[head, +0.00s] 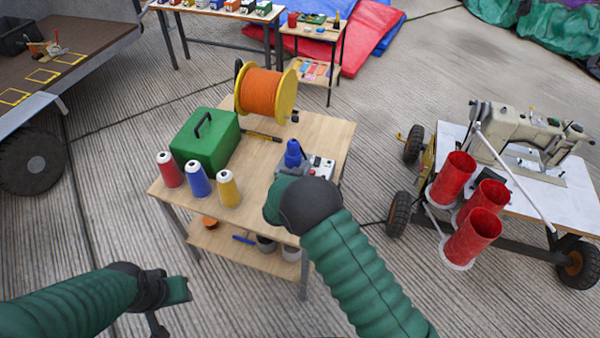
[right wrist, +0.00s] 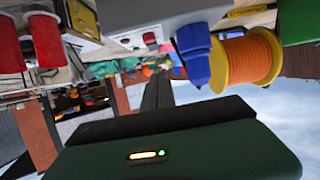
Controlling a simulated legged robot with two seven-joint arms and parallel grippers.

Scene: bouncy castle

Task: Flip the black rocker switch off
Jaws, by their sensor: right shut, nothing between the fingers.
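A small grey-white control box (head: 322,165) with a red button stands at the right side of the wooden table. A blue plug-like piece (head: 293,154) stands beside it. I cannot make out the black rocker switch clearly in either view. My right gripper (head: 287,188) is in front of the box, and its own hand hides part of the box. In the right wrist view, which is upside down, the shut, empty fingers (right wrist: 158,92) point toward the grey box (right wrist: 155,12). My left gripper (head: 172,308) is low at the left, away from the table; its jaw state is unclear.
The wooden table (head: 325,128) also holds an orange spool (head: 266,95), a green case (head: 205,140) and thread cones (head: 198,180). A sewing machine cart (head: 530,175) with red cylinders (head: 472,238) stands at the right. Floor (head: 390,110) is clear between table and cart.

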